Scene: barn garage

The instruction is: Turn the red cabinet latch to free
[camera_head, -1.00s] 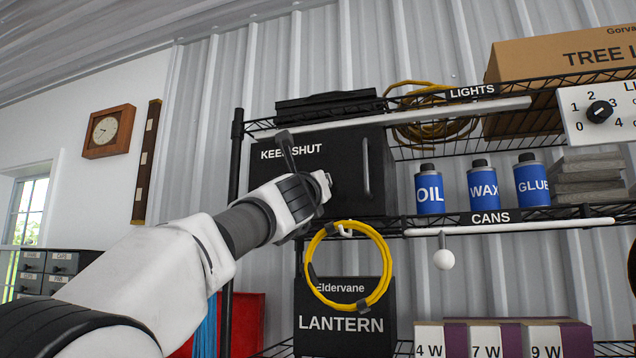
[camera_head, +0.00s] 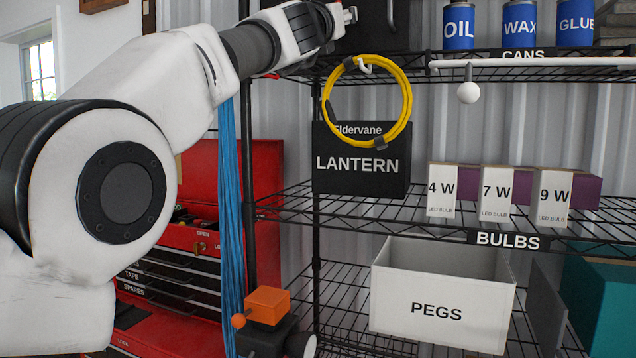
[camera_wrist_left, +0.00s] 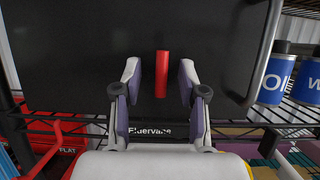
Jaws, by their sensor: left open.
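The red latch (camera_wrist_left: 161,75) shows in the left wrist view as an upright red bar on the black cabinet door (camera_wrist_left: 70,50). In the head view only the lower part of the cabinet (camera_head: 375,35) shows at the top edge, and the latch is hidden there. My left gripper (camera_head: 346,15) is in front of the cabinet. In the left wrist view its two fingers are open, one on each side of the latch, with gaps between fingers and latch. How far the fingertips are from the door is hard to tell. My right gripper is not in view.
A vertical door handle (camera_wrist_left: 262,50) is right of the latch. A yellow cable ring (camera_head: 408,100) hangs below the cabinet, above the lantern box (camera_head: 360,180). Blue cans (camera_head: 458,25) stand to the right on the shelf. A red tool chest (camera_head: 200,180) is at lower left.

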